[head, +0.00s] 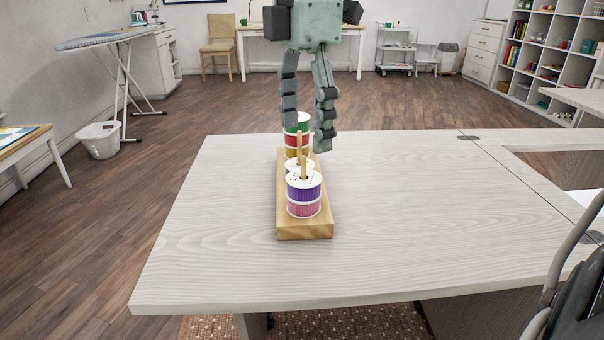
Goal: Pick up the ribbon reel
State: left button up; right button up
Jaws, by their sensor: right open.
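A light wooden stand (305,231) with upright pegs sits on the pale wood table (410,220). On its near end is a ribbon reel stack, a purple reel (304,191) above a pink reel (304,209), around a peg. Behind it shows the white top of another reel (293,163), mostly hidden. At the far end stand green, red and yellow ribbon reels (291,140), partly covered by my gripper. My right gripper (306,130) is open and points down over the far part of the stand, its fingers apart. Contact with the reels cannot be told. My left gripper is not in view.
The table is clear to the left and right of the stand. A grey curved frame (562,265) stands at the lower right edge. An ironing board (115,38), a white basket (99,140) and shelves (550,60) are farther off.

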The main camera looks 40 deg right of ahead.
aim_at(303, 166)
notch_tip(303, 166, down, 7)
jog(key=shift+s+a+f, duration=0.1)
jog(key=shift+a+f, duration=0.05)
jog(key=shift+f, duration=0.05)
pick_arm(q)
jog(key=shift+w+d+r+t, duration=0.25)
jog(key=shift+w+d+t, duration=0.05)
pick_arm(e)
jog(key=c, duration=1.1)
jog(key=shift+r, duration=0.15)
jog(key=shift+r, duration=0.2)
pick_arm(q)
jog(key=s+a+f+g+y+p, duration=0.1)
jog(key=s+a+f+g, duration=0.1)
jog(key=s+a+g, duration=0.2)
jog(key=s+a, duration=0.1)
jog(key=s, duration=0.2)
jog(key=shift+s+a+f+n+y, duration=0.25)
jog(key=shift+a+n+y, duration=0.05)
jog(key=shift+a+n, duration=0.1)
pick_arm(e)
notch_tip(303, 166, up, 17)
jog(key=shift+r, duration=0.2)
